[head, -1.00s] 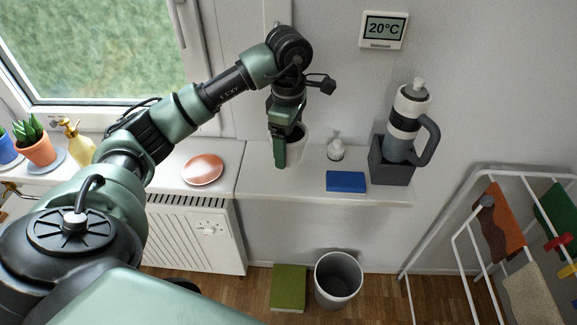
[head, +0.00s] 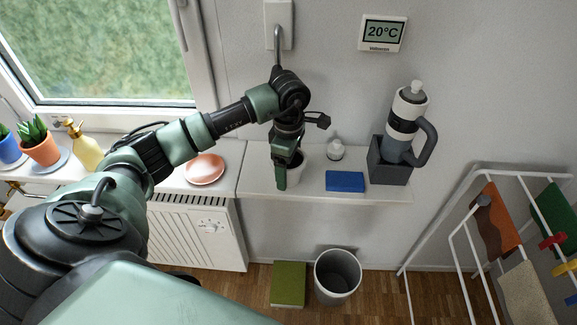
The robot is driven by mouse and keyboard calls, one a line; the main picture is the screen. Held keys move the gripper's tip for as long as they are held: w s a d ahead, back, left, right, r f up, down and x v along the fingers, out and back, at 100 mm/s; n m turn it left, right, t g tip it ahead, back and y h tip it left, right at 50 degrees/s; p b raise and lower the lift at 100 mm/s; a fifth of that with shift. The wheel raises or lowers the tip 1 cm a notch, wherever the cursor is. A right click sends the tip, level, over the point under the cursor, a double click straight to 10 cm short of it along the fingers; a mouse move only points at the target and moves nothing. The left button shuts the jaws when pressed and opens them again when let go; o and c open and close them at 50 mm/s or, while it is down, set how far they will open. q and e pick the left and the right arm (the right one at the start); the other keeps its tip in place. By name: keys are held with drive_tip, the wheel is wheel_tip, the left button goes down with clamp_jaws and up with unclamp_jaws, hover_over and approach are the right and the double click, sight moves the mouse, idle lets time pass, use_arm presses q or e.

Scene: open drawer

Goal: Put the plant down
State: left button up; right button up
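My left gripper (head: 287,170) reaches in from the left over the right-hand shelf (head: 255,180), fingers pointing down. It is shut on a white pot (head: 298,170), the plant's pot as far as I can tell. One green finger covers the pot's left front side. The pot looks upright with a dark inside; leaves cannot be made out behind the gripper. The pot is low over or on the shelf; contact is hidden. A reddish saucer (head: 205,168) lies empty on the sill to the left. My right gripper is out of view.
A blue box-like block (head: 345,181), a small white bottle (head: 335,149) and a grey holder (head: 388,164) with a flask (head: 404,123) stand right of the pot. Potted plants (head: 40,150) and a yellow sprayer (head: 87,151) stand far left. A bin (head: 337,278) stands below.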

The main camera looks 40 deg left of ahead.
use_arm(q)
drive_tip(key=o, duration=2)
drive_tip(key=shift+r, duration=0.2)
wheel_tip(320, 180, up, 11)
drive_tip(key=b, duration=0.2)
drive_tip(key=shift+f+b, duration=0.15)
drive_tip(key=shift+b, duration=0.2)
drive_tip(key=shift+r, duration=0.55)
